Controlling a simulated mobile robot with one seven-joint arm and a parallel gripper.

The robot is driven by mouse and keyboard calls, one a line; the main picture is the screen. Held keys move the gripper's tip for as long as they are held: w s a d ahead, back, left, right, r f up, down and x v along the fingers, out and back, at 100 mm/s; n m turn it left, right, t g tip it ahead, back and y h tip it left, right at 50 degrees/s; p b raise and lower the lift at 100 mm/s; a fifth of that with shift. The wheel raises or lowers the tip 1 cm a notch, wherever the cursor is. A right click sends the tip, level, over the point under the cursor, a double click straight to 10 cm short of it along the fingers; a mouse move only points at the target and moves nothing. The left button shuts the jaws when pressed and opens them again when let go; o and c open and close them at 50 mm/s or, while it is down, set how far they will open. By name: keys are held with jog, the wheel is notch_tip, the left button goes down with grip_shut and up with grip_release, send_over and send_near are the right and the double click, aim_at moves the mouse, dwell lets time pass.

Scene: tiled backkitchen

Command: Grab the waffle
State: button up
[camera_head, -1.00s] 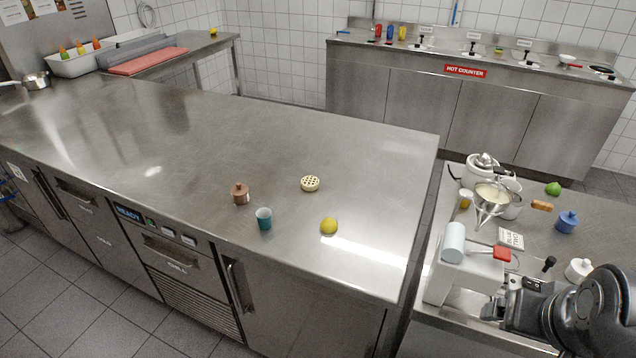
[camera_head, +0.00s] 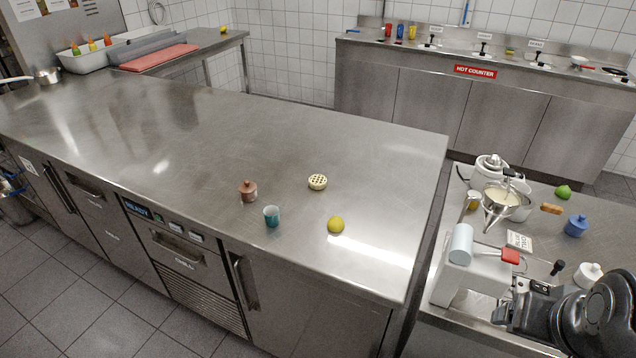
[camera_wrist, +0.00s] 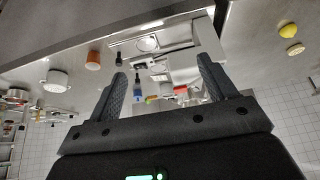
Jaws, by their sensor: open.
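The waffle (camera_head: 317,182) is a small round pale-yellow disc with a grid of dark pits. It lies flat on the steel counter (camera_head: 300,140), behind a yellow lemon (camera_head: 336,225). A pale round thing that looks like the waffle (camera_wrist: 295,49) shows at the right of the wrist view, beside the lemon (camera_wrist: 288,30). My gripper (camera_wrist: 162,70) is open, with nothing between its two dark fingers. In the head view my arm is at the lower right, over the side table and well apart from the waffle; the fingertips are hard to make out there.
A brown lidded pot (camera_head: 248,191) and a teal cup (camera_head: 272,216) stand left of the waffle. The rest of the counter is largely clear.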

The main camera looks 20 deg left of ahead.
jog(key=w+a+r+n, duration=0.1)
jog(key=w+a+r, duration=0.25)
jog(key=w, duration=0.35)
jog(key=w+a+r, duration=0.2)
jog(key=w+a, duration=0.2)
jog(key=w, duration=0.3)
jog(key=n+g+y, duration=0.1)
jog(key=n+y, duration=0.1)
jog(key=n, duration=0.1)
send_over(318, 180)
jog(key=s+d, duration=0.1)
jog(key=s, duration=0.2)
notch_tip(318, 180, down, 20)
jog(key=shift+d+r, duration=0.1)
jog(key=shift+r, duration=0.15)
jog(key=shift+x, duration=2.7)
jog(key=shift+w+r, duration=0.1)
